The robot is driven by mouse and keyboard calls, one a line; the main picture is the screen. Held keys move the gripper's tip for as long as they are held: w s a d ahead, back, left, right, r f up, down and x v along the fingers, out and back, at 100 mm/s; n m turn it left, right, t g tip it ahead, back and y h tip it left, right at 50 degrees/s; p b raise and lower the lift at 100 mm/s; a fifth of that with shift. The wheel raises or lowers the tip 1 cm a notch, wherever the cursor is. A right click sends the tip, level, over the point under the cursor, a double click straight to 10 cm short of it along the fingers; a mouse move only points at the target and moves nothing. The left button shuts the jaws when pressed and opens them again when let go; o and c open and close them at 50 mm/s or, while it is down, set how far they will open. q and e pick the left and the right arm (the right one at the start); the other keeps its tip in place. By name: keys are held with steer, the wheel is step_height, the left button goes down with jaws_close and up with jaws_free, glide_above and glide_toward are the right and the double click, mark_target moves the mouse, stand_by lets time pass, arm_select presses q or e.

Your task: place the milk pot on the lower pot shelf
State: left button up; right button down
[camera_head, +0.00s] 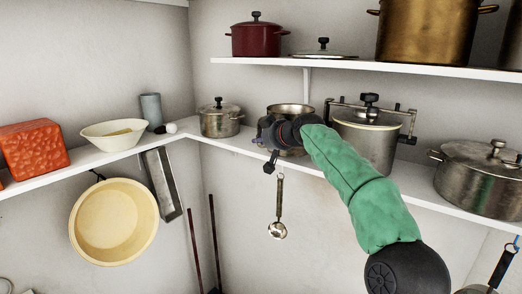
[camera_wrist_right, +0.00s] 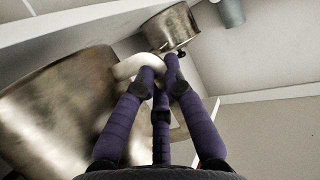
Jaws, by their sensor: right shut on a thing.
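The milk pot (camera_head: 291,107), a worn grey metal pot with no lid on it, is at the lower pot shelf (camera_head: 238,146), between two lidded pots. It fills the left of the wrist view (camera_wrist_right: 50,105). My right gripper (camera_head: 272,133) is in front of the pot, its fingers (camera_wrist_right: 160,80) shut on the pot's pale handle (camera_wrist_right: 133,66). The gripper and arm hide part of the pot, and I cannot tell whether its base touches the shelf. My left gripper is not in view.
A small lidded pot (camera_head: 220,121) stands to the left, a tall clamped pot (camera_head: 365,142) to the right, and a wide lidded pot (camera_head: 480,180) farther right. The upper shelf (camera_head: 350,67) runs above. A ladle (camera_head: 278,215) hangs below the lower shelf.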

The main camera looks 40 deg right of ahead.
step_height(320, 180, down, 3)
steer(key=shift+d+f, duration=0.15)
steer(key=shift+f, duration=0.1)
steer(key=c, duration=1.7)
jaws_free()
steer(key=shift+w+f, duration=0.1)
steer(key=shift+f, duration=0.1)
steer(key=o, duration=0.4)
steer(key=shift+c, duration=0.2)
steer(key=shift+r, duration=0.1)
